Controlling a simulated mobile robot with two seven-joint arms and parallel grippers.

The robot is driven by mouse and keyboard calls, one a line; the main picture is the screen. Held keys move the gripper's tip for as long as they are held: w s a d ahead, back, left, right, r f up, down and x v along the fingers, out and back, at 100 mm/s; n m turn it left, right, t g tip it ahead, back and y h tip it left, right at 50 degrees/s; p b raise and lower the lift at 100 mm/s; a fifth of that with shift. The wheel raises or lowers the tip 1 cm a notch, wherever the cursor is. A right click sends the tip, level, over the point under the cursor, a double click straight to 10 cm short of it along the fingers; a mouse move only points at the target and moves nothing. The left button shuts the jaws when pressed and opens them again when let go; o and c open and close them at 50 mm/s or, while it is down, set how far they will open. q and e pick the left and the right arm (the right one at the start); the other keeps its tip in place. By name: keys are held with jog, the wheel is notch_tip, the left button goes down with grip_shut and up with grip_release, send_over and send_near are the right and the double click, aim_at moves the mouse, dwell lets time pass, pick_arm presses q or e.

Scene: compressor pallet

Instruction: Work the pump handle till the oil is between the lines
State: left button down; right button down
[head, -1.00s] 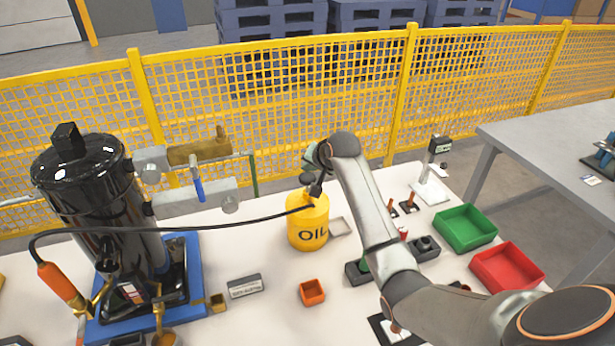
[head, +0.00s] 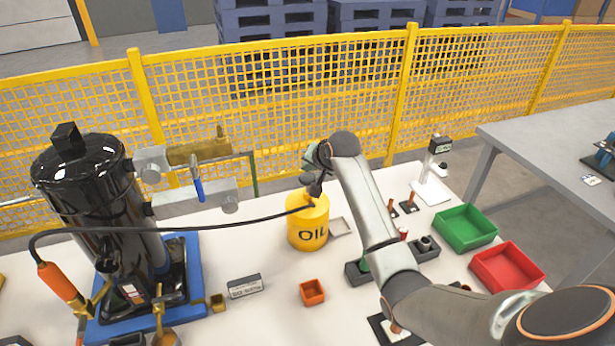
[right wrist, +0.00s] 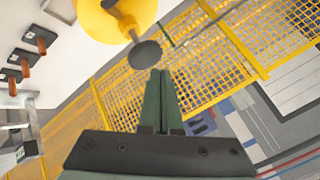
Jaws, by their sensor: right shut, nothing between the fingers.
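The yellow oil can (head: 308,232) marked OIL stands upright on the white bench. Its pump handle, a dark round knob (head: 307,178) on a short stem, is on top and also shows in the right wrist view (right wrist: 145,54). My right gripper (head: 309,160) is close to the knob. In the right wrist view its green fingers (right wrist: 160,74) are shut and empty, with the tips just beside the knob; I cannot tell whether they touch. The oil level and its lines are not readable. My left gripper is out of view.
A green bin (head: 466,228) and a red bin (head: 507,267) stand at the right of the bench. A small orange box (head: 312,292) and a label block (head: 244,286) lie in front of the can. A yellow mesh fence (head: 290,105) runs behind.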

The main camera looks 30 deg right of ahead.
aim_at(309, 180)
jog(key=shift+f, duration=0.1)
jog(key=shift+f, duration=0.3)
jog(key=shift+s+a+f, duration=0.1)
jog(key=shift+f, duration=1.85)
dwell(1.5)
jog(key=shift+r, duration=0.15)
jog(key=shift+r+p, duration=0.55)
jog(key=shift+r, duration=1.6)
jog(key=shift+r, duration=0.1)
jog(key=shift+r, duration=2.45)
